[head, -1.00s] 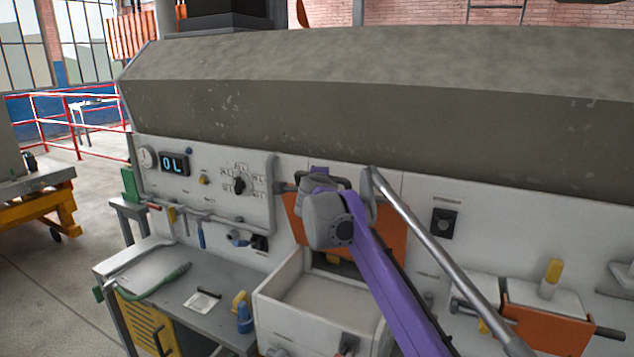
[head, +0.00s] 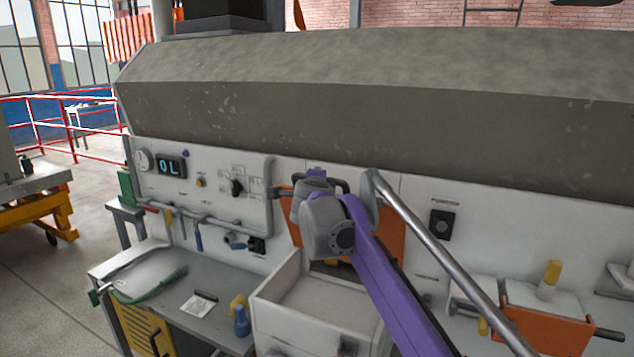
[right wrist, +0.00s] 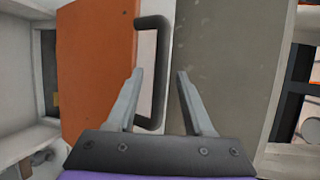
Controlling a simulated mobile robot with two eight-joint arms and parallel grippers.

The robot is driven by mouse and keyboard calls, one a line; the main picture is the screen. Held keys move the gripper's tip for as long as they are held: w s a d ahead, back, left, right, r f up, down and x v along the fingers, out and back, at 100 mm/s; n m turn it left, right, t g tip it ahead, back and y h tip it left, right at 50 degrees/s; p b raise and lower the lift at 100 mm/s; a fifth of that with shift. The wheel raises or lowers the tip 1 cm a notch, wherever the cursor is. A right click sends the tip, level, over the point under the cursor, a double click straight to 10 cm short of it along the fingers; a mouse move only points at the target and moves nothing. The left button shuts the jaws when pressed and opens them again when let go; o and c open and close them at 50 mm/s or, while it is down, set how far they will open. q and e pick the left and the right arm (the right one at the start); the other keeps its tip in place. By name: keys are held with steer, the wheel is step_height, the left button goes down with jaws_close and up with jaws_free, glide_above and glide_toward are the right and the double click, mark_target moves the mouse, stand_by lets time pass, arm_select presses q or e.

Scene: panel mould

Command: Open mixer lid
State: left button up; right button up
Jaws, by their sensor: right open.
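An orange panel (head: 392,238), which looks like the mixer lid, stands on the machine front behind my right arm. A dark handle (head: 343,184) shows at its top edge. In the right wrist view the orange panel (right wrist: 95,70) fills the left, with the dark C-shaped handle (right wrist: 160,75) on its right edge. My right gripper (right wrist: 159,72) is open. In that picture the handle's long bar lies between its fingertips; I cannot tell how deep it sits between them. In the head view, my wrist hides the fingers. My left gripper is not in view.
A large grey hood (head: 400,115) spans the machine above. A white open box (head: 310,290) stands below the orange panel. A metal rail (head: 430,248) slants down to the right of my arm. A workbench (head: 165,285) with tools is at left.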

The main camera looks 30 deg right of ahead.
steer(key=v, duration=0.8)
steer(key=shift+b, duration=0.4)
steer(key=s+a+f+n+t+y, duration=0.35)
steer(key=a+n+y, duration=0.25)
steer(key=a+n, duration=0.3)
steer(key=s+a+f+n+g+y, duration=0.2)
steer(key=s+a+f+n, duration=0.25)
steer(key=f, duration=0.35)
steer(key=s+a+f+n+g+y, duration=0.25)
steer(key=s+a+f+n, duration=0.2)
steer(key=f, duration=0.25)
steer(key=s+d+f+n+g+h, duration=0.1)
steer(key=s+d+f+n+g, duration=0.1)
steer(key=s+f, duration=0.8)
steer(key=s+d+f+n+g+h, duration=0.2)
steer(key=s+f+n+g, duration=0.2)
steer(key=s+f, duration=0.5)
step_height(320, 180, down, 4)
steer(key=shift+s+d+f+n+g, duration=0.1)
steer(key=shift+s+d+n+g, duration=0.15)
steer(key=shift+s+n+g, duration=0.2)
